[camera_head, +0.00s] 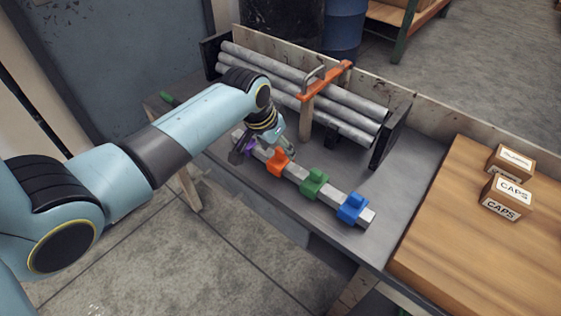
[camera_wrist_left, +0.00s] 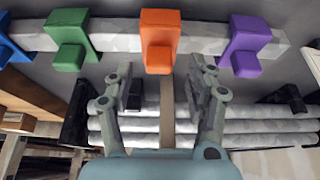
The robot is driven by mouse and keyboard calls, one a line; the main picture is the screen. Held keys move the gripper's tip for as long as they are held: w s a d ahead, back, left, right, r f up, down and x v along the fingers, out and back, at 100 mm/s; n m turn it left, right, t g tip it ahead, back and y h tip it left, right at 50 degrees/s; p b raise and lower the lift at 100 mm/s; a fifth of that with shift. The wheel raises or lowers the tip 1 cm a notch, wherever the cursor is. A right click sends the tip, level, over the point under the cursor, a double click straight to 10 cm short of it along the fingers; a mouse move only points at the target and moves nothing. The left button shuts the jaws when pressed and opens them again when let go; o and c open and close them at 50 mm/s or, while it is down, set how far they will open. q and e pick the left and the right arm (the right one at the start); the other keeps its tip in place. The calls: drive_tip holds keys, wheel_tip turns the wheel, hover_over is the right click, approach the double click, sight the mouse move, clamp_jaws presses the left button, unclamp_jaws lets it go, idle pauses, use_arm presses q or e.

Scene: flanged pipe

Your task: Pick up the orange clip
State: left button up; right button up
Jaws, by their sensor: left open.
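The orange clip (camera_head: 278,162) sits on a pale square bar (camera_head: 327,196) on the bench, between a purple clip (camera_head: 247,147) and a green clip (camera_head: 314,183). My left gripper (camera_head: 284,150) is close behind the orange clip, on the pipe side. In the left wrist view the orange clip (camera_wrist_left: 160,40) lies centred ahead of the fingertips. The left gripper (camera_wrist_left: 160,85) is open there, with nothing between its fingers, and apart from the clip. My right gripper is in neither view.
A blue clip (camera_head: 353,207) sits at the bar's near right end. A rack of grey pipes (camera_head: 345,97) with an orange-handled tool (camera_head: 325,84) stands behind the bar. A wooden top (camera_head: 475,235) with two CAPS boxes (camera_head: 506,197) is at right.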

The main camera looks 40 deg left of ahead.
use_arm(q)
drive_tip(key=shift+x, duration=1.2)
clamp_jaws()
